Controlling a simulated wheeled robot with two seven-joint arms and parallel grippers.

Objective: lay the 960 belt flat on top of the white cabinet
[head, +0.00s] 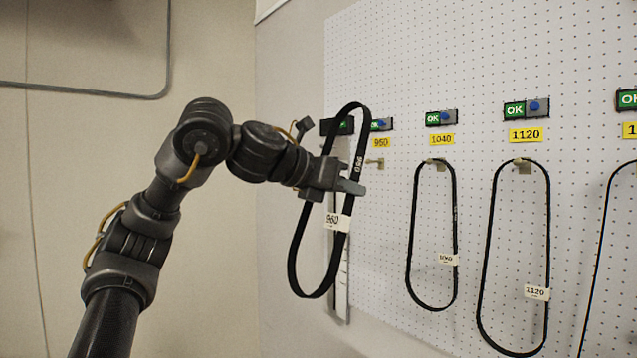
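The 960 belt (298,254) is a black loop with a white tag reading 960. It hangs upright and slightly tilted from my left gripper (352,187), in front of the pegboard. The gripper's fingers are at the belt's upper right side and appear closed on it. The hook (375,161) under the yellow 960 label (381,142) is bare. The white cabinet is not in view. My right gripper is not in view.
A white pegboard (480,60) fills the right side. The 1040 belt (409,240) and the 1120 belt (484,260) hang on hooks there, with another belt (597,262) at the right edge. A plain wall (230,290) lies to the left.

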